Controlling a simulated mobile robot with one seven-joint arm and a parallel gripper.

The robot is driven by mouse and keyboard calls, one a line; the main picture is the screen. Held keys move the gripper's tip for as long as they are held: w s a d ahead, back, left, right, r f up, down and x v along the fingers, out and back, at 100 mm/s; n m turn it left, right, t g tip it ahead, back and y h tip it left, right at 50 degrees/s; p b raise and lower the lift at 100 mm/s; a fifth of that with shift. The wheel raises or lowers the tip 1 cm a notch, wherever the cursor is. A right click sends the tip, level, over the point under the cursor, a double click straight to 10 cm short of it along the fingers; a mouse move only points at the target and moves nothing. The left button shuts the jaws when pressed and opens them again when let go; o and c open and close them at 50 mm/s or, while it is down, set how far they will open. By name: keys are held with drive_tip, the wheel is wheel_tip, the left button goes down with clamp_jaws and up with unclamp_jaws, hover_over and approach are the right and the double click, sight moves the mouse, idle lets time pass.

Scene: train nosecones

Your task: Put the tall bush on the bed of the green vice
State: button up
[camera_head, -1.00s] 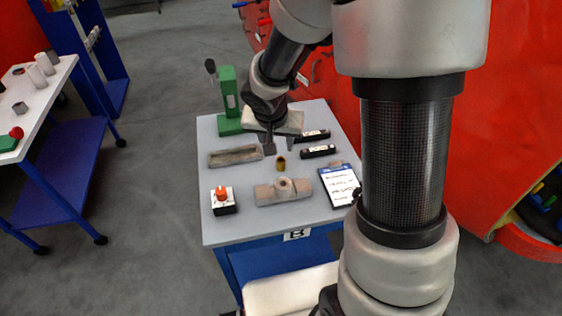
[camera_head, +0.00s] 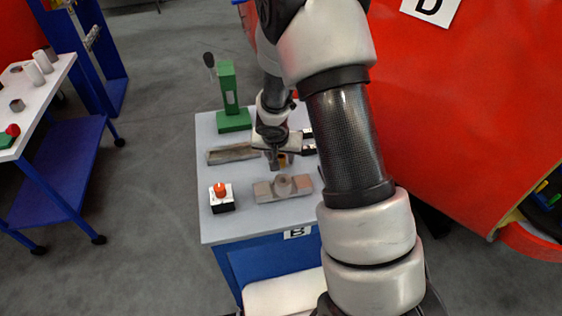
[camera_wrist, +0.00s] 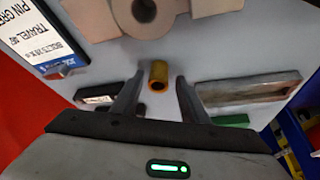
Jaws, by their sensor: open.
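A brass-coloured hollow bush (camera_wrist: 158,72) stands on the grey table top in the wrist view, between the tips of my open gripper (camera_wrist: 159,80). I see a gap on each side and no clear contact. In the head view the bush (camera_head: 282,160) is partly hidden by my gripper (camera_head: 277,165), which is low over the table. A green upright device (camera_head: 231,100) with a black-knobbed lever stands at the table's back left. A smaller green piece (camera_head: 6,141) with a red part lies on the left white table. I cannot tell which green thing is the vice.
A pinkish-grey block with a round hollow piece (camera_head: 283,187) lies in front of my gripper.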

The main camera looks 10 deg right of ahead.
drive_tip(key=shift+f, duration=0.1)
drive_tip(key=shift+c, duration=0.2)
clamp_jaws()
